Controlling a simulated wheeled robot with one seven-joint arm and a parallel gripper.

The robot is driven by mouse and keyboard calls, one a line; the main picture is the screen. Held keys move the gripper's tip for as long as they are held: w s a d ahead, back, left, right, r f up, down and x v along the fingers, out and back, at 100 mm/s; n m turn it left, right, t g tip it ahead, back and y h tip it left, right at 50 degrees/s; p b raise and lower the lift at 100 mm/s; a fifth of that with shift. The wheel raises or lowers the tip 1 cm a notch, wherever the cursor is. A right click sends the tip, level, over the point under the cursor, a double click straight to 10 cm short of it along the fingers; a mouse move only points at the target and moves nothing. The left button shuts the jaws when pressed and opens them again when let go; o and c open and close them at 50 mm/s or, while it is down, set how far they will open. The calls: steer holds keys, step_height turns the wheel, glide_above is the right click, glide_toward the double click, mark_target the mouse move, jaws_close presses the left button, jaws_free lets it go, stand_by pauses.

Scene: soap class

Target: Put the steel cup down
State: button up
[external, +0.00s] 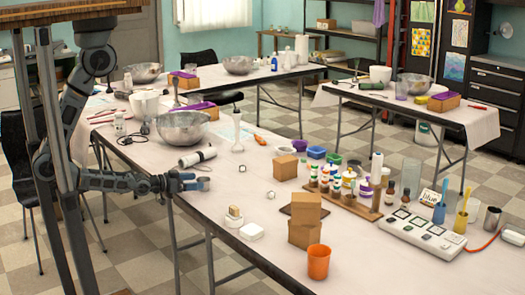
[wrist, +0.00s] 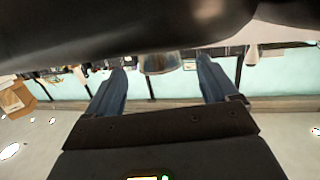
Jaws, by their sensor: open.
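A small grey metallic cup (external: 204,184), which looks like the steel cup, is at the fingertips of my gripper (external: 190,182) in the external view, over the left edge area of the long table. In the wrist view my gripper (wrist: 162,72) has its two blue fingers spread wide. The cup (wrist: 159,63) shows between the fingertips, with a gap on each side. Its upper part in that picture is cut off by a dark shape. I cannot tell whether its base touches the table. Another metal cup (external: 491,220) stands at the far right of the table.
A black and white cylinder (external: 197,157) and a large metal bowl (external: 183,128) are behind. The table (external: 228,200) is bare between my gripper and the soap dish.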

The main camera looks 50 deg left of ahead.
steer(key=v, duration=0.4)
steer(key=shift+s+a+f+b, duration=0.2)
steer(key=shift+s+b, duration=0.2)
steer(key=shift+s+a+r, duration=0.2)
steer(key=shift+s+r, duration=0.05)
steer(key=shift+s, duration=0.3)
steer(key=s+a+r+n+y, duration=0.1)
steer(key=s+a+r, duration=0.2)
steer(key=s+r, duration=0.5)
steer(key=shift+s+a+g+y, duration=0.2)
steer(key=shift+g+y, duration=0.1)
steer(key=shift+n+g+y, duration=0.3)
steer(key=shift+n+y, duration=0.3)
steer(key=shift+y, duration=0.1)
steer(key=s+r, duration=0.1)
steer(key=r, duration=0.1)
steer(key=s+r, duration=0.1)
steer(key=r, duration=0.2)
steer(key=s+a+r, duration=0.1)
steer(key=s+r, duration=0.1)
steer(key=shift+a+r, duration=0.1)
steer(key=shift+r, duration=0.05)
